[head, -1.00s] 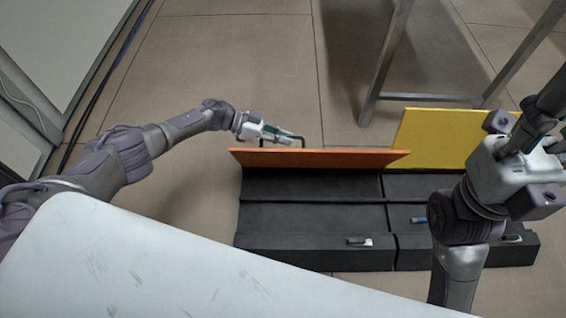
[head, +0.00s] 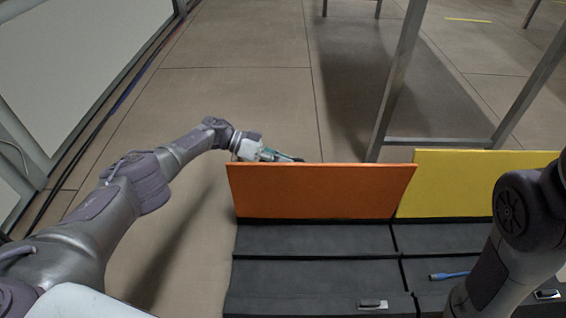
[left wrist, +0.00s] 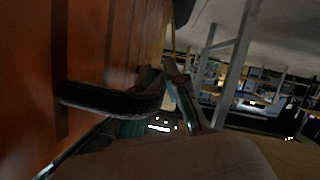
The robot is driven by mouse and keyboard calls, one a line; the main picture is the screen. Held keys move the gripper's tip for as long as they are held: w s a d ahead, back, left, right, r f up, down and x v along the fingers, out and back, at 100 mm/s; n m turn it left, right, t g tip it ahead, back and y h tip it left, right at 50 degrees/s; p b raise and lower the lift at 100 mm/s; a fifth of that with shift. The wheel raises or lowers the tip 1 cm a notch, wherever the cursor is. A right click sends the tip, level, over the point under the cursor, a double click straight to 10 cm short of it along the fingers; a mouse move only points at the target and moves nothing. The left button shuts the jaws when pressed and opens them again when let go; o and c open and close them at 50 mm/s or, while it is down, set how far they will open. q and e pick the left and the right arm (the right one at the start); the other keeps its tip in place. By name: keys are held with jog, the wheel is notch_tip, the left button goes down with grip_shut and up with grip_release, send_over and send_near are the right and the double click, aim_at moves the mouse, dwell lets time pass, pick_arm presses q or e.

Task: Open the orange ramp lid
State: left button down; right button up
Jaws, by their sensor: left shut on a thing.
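The orange ramp lid (head: 320,190) stands roughly upright at the back edge of a black ramp (head: 310,275). My left gripper (head: 287,158) is behind the lid's top edge, its fingertips partly hidden. In the left wrist view my gripper (left wrist: 165,92) is shut on a black handle (left wrist: 105,98) on the face of the orange lid (left wrist: 85,50). My right arm is at the right edge of the head view; its gripper is out of view.
A yellow lid (head: 460,180) stands upright beside the orange one. A blue cable end (head: 448,275) and a latch (head: 372,304) lie on the ramp. A metal frame leg (head: 400,80) stands behind. The floor left of the ramp is clear.

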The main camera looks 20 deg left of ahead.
pick_arm(q)
jog(key=c, duration=1.2)
grip_release()
jog(key=shift+a, duration=0.1)
jog(key=v, duration=1.1)
jog(key=shift+a+r, duration=0.2)
jog(key=shift+a, duration=0.15)
jog(key=shift+s, duration=0.15)
